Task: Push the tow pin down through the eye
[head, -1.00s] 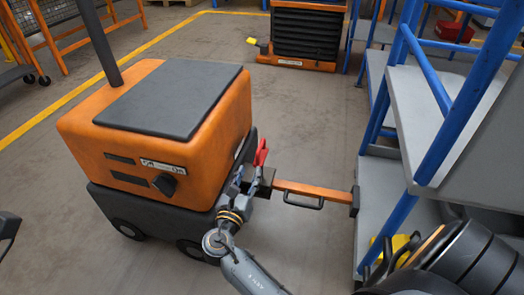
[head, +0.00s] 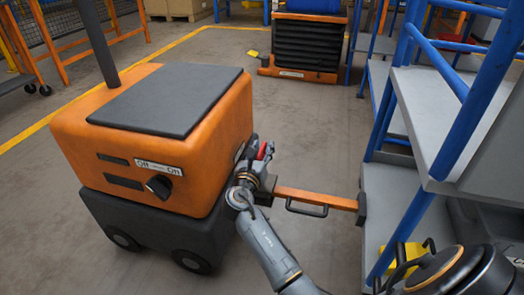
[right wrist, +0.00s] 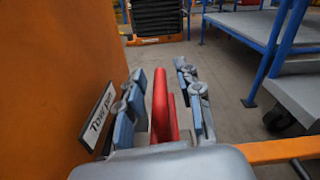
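The red tow pin (right wrist: 161,105) stands up between the fingers of my right gripper (right wrist: 162,103) in the right wrist view. The fingers are open, one on each side of it; I cannot tell whether either touches. In the head view a little of the red pin (head: 262,149) shows beyond my right gripper (head: 257,165), at the orange tug's hitch. The pin's lower end and the eye are hidden. The orange tow bar (head: 318,198) reaches from the hitch to the blue-framed cart. My left gripper is not in view.
The orange tug (head: 150,150) stands close at left; its tow pin label (right wrist: 97,117) is beside the left finger. The blue-framed cart (head: 446,150) is at right, with a yellow object (head: 405,262) low on it. Open floor lies beyond the tow bar.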

